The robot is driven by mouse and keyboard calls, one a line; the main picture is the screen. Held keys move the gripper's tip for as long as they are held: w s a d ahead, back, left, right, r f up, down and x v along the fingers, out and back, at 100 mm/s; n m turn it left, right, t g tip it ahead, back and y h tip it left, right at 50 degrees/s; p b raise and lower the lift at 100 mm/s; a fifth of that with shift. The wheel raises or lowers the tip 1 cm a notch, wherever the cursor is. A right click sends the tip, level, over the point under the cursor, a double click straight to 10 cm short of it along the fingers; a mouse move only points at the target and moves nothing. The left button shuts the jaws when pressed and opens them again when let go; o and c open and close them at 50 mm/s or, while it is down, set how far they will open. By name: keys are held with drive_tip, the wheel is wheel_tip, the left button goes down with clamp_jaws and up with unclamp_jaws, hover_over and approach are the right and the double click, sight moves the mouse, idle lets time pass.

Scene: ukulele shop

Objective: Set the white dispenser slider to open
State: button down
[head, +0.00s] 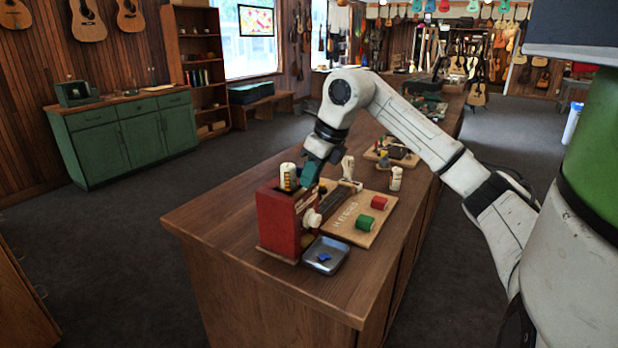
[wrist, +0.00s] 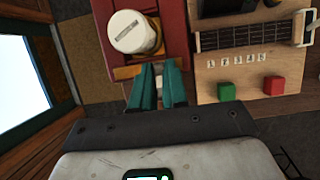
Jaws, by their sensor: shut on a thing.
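The red dispenser (head: 277,227) stands on the counter's near end; it also shows in the wrist view (wrist: 174,28). A white cylinder (head: 289,176) stands at its top, and a round white knob (head: 312,218) sits on its side. The wrist view shows a large white round piece (wrist: 133,32), apparently the top cylinder, just beyond my fingers. My gripper (head: 312,175) reaches down at the dispenser's top. Its teal fingers (wrist: 158,82) are close together, shut on a small dispenser part mostly hidden between them. I cannot tell clearly which piece is the slider.
A small metal tray (head: 330,266) with blue bits lies by the dispenser. A wooden board (head: 343,217) with a green block (head: 363,222) and a red block (head: 379,202) lies to the right. A white bottle (head: 396,178) stands behind. The counter's near corner is clear.

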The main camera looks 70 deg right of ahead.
drive_tip(key=c, duration=1.1)
unclamp_jaws()
drive_tip(key=shift+s+d, duration=0.1)
drive_tip(key=shift+d, duration=0.2)
drive_tip(key=shift+c, duration=0.2)
drive_tip(key=shift+r, duration=0.1)
drive_tip(key=b+v, duration=0.1)
drive_tip(key=v, duration=0.9)
drive_tip(key=shift+s+r, duration=0.2)
drive_tip(key=shift+r, duration=0.05)
drive_tip(key=shift+w+a, duration=0.1)
